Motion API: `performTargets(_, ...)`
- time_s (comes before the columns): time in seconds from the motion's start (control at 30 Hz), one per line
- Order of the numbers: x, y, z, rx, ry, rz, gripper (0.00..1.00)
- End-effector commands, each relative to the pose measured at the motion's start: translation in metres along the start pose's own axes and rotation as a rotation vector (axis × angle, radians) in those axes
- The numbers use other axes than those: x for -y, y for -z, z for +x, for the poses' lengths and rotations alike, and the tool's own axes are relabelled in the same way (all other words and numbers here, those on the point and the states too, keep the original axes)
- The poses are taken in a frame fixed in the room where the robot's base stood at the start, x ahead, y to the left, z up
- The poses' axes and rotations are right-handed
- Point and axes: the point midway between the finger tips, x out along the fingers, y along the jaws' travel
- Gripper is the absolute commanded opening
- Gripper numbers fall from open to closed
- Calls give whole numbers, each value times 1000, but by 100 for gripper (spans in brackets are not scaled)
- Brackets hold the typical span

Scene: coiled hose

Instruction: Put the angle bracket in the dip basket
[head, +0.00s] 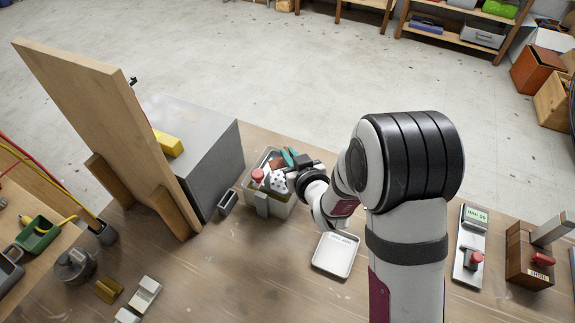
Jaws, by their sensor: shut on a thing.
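My gripper (289,176) is over a light grey bin, which I take for the dip basket (282,210), on the wooden bench. It is shut on a white piece with dark holes, which looks like the angle bracket (275,182). The bracket is at the bin's opening, on the left side of my gripper. I cannot tell whether it touches the bin or its contents. My gripper and wrist hide part of the bin's right side.
A red knob (258,175) and a teal piece (289,157) show at the bin. A large grey box (215,165) and an upright wooden board (100,110) stand to the left. A white tray (336,255) lies in front. Controls stand at right.

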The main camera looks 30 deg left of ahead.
Motion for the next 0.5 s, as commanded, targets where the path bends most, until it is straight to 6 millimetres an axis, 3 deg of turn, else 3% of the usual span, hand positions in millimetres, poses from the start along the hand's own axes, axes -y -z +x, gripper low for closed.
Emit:
performTargets(0.2,3,-35,17,3,-1,1,0)
performTargets(0.5,3,-39,18,0,-1,1,0)
